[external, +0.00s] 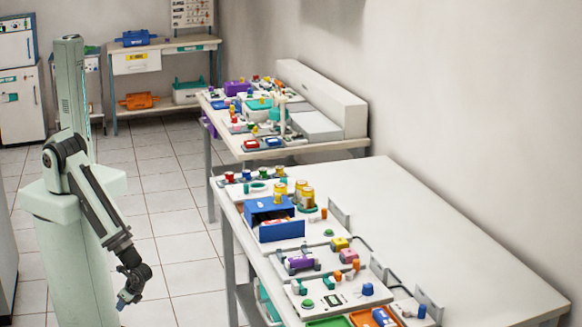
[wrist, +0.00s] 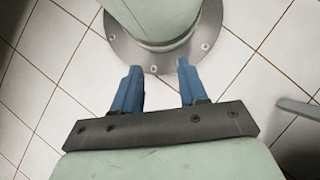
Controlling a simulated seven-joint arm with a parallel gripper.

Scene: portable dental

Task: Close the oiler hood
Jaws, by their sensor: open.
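A blue box-like unit (external: 268,206), which may be the oiler, stands on the near white table in the external view. A blue panel (external: 282,231) hangs at its front, and the front looks open with something reddish inside. I cannot tell for sure which part is the hood. My gripper (external: 122,302) points down beside my base, left of the table and well apart from the blue unit. In the wrist view its two blue fingers (wrist: 158,68) are spread with nothing between them. The blue unit does not show in the wrist view.
The near table (external: 450,255) is bare on its right side. Yellow-capped jars (external: 307,198), a purple device (external: 300,262) and an orange tray (external: 363,319) share its left side. A second cluttered table (external: 330,145) stands behind. Tiled floor (external: 190,235) lies free between my arm and the tables.

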